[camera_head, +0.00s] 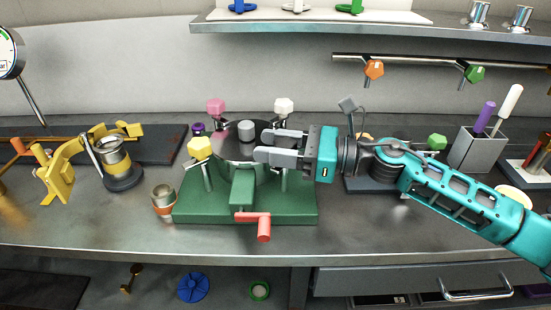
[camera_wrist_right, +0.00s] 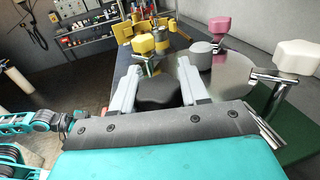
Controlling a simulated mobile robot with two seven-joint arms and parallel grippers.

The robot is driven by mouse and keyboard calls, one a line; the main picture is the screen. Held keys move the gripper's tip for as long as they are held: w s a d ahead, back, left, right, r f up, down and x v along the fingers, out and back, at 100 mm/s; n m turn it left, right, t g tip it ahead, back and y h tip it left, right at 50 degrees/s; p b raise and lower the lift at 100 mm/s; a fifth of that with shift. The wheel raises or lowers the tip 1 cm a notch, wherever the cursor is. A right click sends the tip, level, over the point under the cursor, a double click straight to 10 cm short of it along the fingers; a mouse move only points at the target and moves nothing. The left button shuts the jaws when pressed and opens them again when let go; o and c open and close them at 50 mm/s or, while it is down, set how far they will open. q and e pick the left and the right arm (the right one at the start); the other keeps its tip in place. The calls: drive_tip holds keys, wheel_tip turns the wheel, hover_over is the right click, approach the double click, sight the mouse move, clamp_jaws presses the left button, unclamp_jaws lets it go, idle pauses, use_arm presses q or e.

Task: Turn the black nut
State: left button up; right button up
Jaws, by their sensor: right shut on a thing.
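The black nut (camera_wrist_right: 157,92) sits between the two fingers of my right gripper (camera_wrist_right: 160,88) in the right wrist view. The fingers lie along its two sides and are shut on it. In the head view my right gripper (camera_head: 262,145) reaches in from the right, level with the round metal plate of the green-based fixture (camera_head: 190,213). There the fingers mostly hide the black nut. A yellow nut (camera_head: 200,147), a pink nut (camera_head: 215,106) and a white nut (camera_head: 284,105) stand around the plate, with a grey hub (camera_head: 246,131) at its middle. My left gripper is out of view.
A red crank handle (camera_head: 262,225) sticks out at the fixture's front. A metal cup with an orange base (camera_head: 163,200) stands left of it. A yellow clamp device (camera_head: 60,172) is further left. A grey holder (camera_head: 478,150) is at the right. The front bench strip is clear.

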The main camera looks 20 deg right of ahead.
drive_tip(key=shift+n+g+y+b, duration=0.3)
drive_tip(key=shift+n+g+b, duration=0.1)
drive_tip(key=shift+g+b, duration=0.1)
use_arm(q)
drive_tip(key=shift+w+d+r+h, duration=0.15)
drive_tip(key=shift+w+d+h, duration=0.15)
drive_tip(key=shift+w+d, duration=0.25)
use_arm(e)
drive_tip(key=shift+r+g, duration=0.15)
drive_tip(key=shift+g, duration=0.15)
drive_tip(key=o, duration=1)
drive_tip(key=shift+a, duration=0.1)
drive_tip(key=shift+c, duration=0.2)
use_arm(q)
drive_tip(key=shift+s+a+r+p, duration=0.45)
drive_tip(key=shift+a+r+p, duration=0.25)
drive_tip(key=shift+p, duration=0.85)
use_arm(e)
wheel_tip(320, 180, up, 20)
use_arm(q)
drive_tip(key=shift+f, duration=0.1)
